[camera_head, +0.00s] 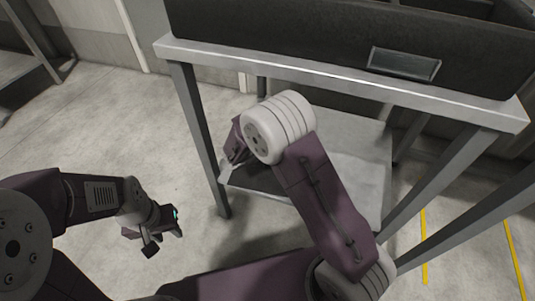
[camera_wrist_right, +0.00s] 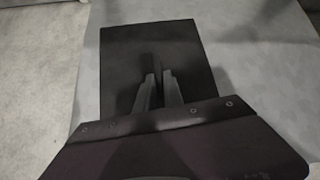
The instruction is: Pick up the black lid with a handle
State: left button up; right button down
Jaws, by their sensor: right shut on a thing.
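The black lid (camera_wrist_right: 121,52) is a flat dark rectangle with an upright handle (camera_wrist_right: 156,60) in the middle, seen in the right wrist view. In the head view the lid (camera_head: 260,181) shows as a dark patch over the table's lower shelf, partly hidden by my right arm. I cannot tell whether it touches the shelf. My right gripper (camera_wrist_right: 158,82) is shut on the lid's handle; in the head view its fingers are mostly hidden behind the wrist. My left gripper (camera_head: 164,243) is empty, with its fingers apart, above the floor to the left of the table.
A metal table (camera_head: 300,77) carries a large black bin (camera_head: 300,35) on its top, above my right forearm. The grey lower shelf (camera_head: 357,150) is clear to the right of the lid. Table legs (camera_head: 200,140) stand close to my right arm. Open floor (camera_head: 90,130) lies at left.

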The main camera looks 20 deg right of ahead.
notch_tip(320, 180, up, 5)
jog(key=p, duration=0.4)
jog(key=shift+f, duration=0.2)
jog(key=s+d+r+p, duration=0.3)
jog(key=s+d+r, duration=0.3)
jog(key=d, duration=0.3)
jog(key=shift+s+d+r, duration=0.25)
jog(key=shift+s, duration=0.15)
